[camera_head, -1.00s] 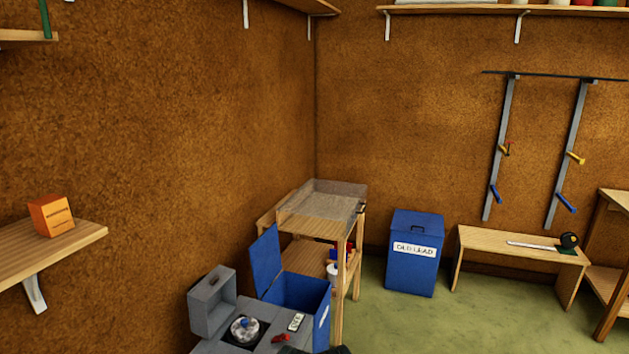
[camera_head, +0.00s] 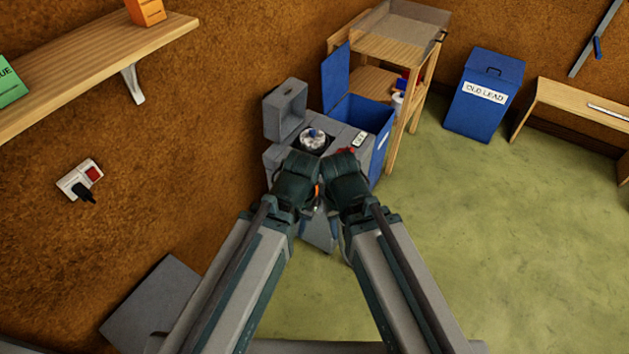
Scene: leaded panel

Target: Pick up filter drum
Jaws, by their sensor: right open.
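A red item (camera_head: 347,151) and a small label plate lie on the cabinet top. An open blue bin (camera_head: 371,115) adjoins it on the right, before a wooden stand (camera_head: 413,100). A closed blue bin (camera_head: 485,112) stands farther right. The green floor at right is clear.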

